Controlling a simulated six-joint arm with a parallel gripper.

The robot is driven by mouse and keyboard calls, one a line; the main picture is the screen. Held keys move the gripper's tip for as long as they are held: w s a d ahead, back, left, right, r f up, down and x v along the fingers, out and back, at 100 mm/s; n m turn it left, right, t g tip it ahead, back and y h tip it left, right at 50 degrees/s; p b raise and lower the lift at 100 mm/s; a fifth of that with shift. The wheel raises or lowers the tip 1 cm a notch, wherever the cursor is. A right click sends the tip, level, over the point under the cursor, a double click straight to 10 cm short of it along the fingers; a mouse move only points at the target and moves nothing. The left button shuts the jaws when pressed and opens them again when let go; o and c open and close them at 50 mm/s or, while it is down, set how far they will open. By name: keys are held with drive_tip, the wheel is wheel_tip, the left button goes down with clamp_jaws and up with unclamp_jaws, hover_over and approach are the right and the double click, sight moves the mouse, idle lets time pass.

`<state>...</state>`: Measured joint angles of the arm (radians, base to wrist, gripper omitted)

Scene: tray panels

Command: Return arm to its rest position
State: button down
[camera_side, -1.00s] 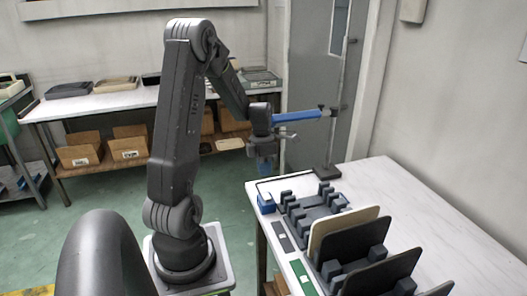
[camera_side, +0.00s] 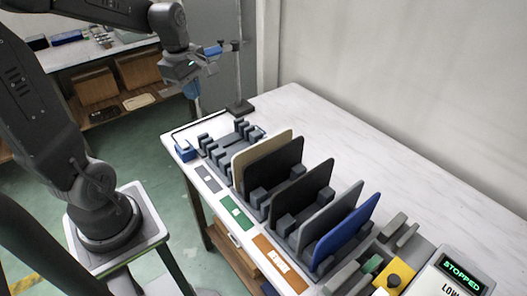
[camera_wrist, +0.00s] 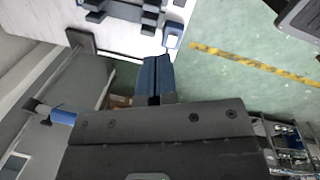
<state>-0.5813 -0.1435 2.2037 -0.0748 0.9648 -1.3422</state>
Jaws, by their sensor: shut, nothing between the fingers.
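My gripper (camera_side: 194,105) hangs with its blue fingers pointing down, off the far left corner of the white table (camera_side: 345,135) in the side view. In the wrist view, the two blue fingers of my gripper (camera_wrist: 157,60) lie together with only a thin dark line between them; they are shut and empty. My arm is raised and bent above the floor beside the table. No panel touches the gripper.
A slotted rack holds a tan panel (camera_side: 262,146), two dark panels, a grey panel (camera_side: 332,213) and a blue panel (camera_side: 345,230) upright. A stand (camera_side: 239,107) rises near the gripper. A control box (camera_side: 452,275) reads STOPPED.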

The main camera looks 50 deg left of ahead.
drive_tip(key=s+d+r+m+t, duration=0.2)
drive_tip(key=s+d+m, duration=0.2)
drive_tip(key=d+m, duration=0.4)
drive_tip(key=s+d+r+m+t, duration=0.2)
drive_tip(key=s+d+m, duration=0.2)
drive_tip(key=d+m, duration=0.4)
drive_tip(key=m, duration=0.6)
drive_tip(key=shift+d+r, duration=0.2)
